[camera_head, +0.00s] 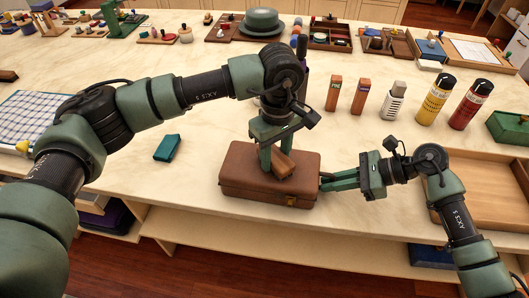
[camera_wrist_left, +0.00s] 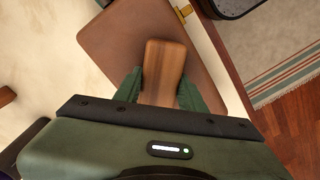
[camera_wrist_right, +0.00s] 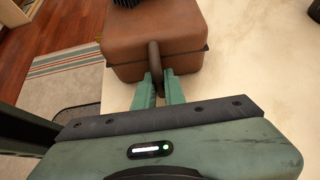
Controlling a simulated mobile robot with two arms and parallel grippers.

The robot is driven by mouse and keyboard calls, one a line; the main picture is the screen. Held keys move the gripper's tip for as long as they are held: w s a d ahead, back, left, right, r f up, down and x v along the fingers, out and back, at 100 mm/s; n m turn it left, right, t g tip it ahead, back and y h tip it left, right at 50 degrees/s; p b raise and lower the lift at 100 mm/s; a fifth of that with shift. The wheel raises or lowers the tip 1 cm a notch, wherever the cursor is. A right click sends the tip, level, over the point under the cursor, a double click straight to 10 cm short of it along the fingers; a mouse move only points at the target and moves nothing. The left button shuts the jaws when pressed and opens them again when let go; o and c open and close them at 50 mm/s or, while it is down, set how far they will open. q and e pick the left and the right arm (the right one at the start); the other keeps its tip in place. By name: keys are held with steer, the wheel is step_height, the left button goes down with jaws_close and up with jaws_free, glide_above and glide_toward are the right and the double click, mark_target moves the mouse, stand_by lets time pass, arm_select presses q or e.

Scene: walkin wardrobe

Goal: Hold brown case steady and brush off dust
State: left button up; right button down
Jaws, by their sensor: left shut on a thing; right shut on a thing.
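The brown case (camera_head: 240,183) lies flat and closed near the table's front edge. It also shows in the left wrist view (camera_wrist_left: 120,40) and the right wrist view (camera_wrist_right: 180,25). My left gripper (camera_head: 277,166) points down over the case and is shut on a wooden brush (camera_head: 283,164), whose wooden back shows in the left wrist view (camera_wrist_left: 164,70). The brush is at the case's top; its underside is hidden, so contact is unclear. My right gripper (camera_head: 325,181) is at the case's right end, shut on its dark handle (camera_wrist_right: 155,55).
Two small orange-brown boxes, a white-labelled bottle (camera_head: 394,100), a yellow can (camera_head: 434,97) and a red can (camera_head: 470,104) stand behind. A wooden tray (camera_head: 480,180) lies right. The table's front edge is close to the case.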

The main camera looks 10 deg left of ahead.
arm_select(q)
steer(key=shift+d+r, duration=0.15)
steer(key=shift+d, duration=0.15)
steer(key=shift+w+r, duration=0.1)
steer(key=shift+r, duration=3.8)
arm_select(e)
steer(key=c, duration=1.4)
jaws_free()
steer(key=v, duration=1.2)
